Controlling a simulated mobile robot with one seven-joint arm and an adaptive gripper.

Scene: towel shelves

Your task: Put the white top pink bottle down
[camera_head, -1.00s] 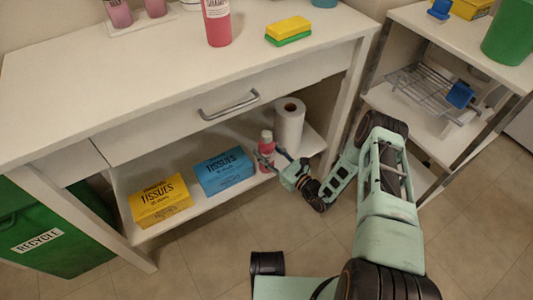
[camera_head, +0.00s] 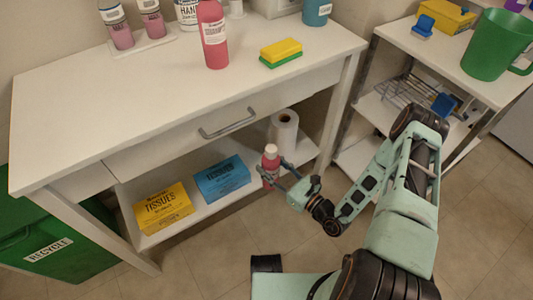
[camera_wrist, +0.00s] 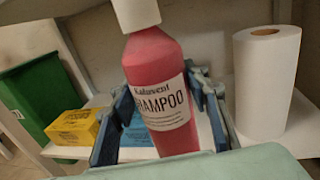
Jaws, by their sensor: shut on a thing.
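The white-topped pink bottle (camera_head: 270,163) is upright at the lower shelf in the head view, between the blue tissue box and the paper roll. In the wrist view the bottle (camera_wrist: 158,90) fills the middle, with a shampoo label, and leans slightly. My gripper (camera_head: 277,181) is shut around its lower body; its fingers (camera_wrist: 165,125) show on both sides of the bottle. The bottle's base is hidden, so I cannot tell whether it touches the lower shelf (camera_head: 222,212).
A blue tissue box (camera_head: 221,179) and a yellow one (camera_head: 163,209) stand left on the lower shelf. A white paper roll (camera_head: 284,131) stands behind right. Another pink bottle (camera_head: 213,35) and a sponge (camera_head: 281,53) sit on the tabletop (camera_head: 150,90). A green recycle bin (camera_head: 50,245) is at left.

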